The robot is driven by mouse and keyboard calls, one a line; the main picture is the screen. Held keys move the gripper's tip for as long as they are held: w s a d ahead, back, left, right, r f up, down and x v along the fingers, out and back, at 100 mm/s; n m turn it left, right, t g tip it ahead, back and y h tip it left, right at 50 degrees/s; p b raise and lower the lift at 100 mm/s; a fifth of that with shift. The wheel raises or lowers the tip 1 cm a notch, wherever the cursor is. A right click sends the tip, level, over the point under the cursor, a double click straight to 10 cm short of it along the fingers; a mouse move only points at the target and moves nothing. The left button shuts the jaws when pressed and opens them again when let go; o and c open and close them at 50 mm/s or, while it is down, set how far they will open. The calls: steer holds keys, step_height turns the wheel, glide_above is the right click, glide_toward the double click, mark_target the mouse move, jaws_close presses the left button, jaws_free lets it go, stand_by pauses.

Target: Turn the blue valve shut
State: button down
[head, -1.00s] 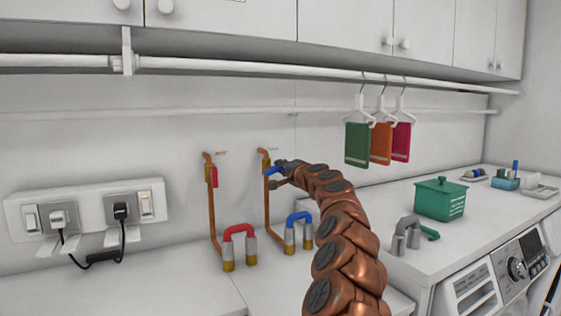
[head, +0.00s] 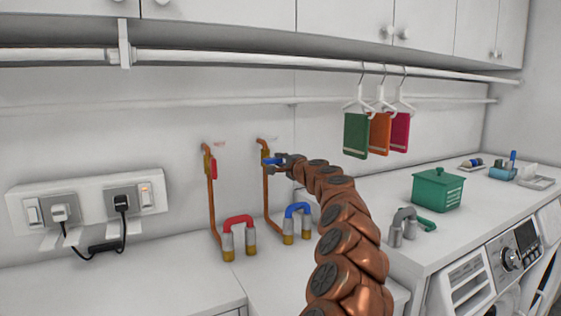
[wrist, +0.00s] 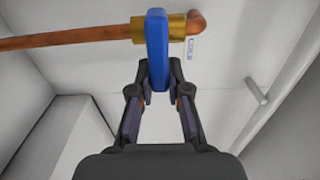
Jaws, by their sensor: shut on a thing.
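The blue valve handle (head: 274,162) sits on a brass body on the right-hand copper pipe (head: 266,205), by the back wall. In the wrist view the blue handle (wrist: 158,50) runs from the brass fitting (wrist: 150,27) down between my fingers. My gripper (head: 283,161) is shut on the handle; in the wrist view its two fingers (wrist: 159,98) lie on either side of it. In the head view the handle points sideways, across the upright pipe. My gripper and arm hide part of its right end.
A red-handled valve (head: 213,168) is on the left-hand pipe. Red (head: 238,221) and blue (head: 298,209) hoses stand below. Hangers with cloths (head: 357,135) hang from the rail.

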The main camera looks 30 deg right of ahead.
steer(key=shift+f, duration=0.1)
steer(key=c, duration=1.1)
jaws_free()
steer(key=shift+s, duration=0.1)
steer(key=shift+s, duration=0.35)
steer(key=s, duration=0.7)
steer(key=s+a, duration=0.1)
steer(key=s, duration=0.3)
steer(key=shift+s, duration=0.1)
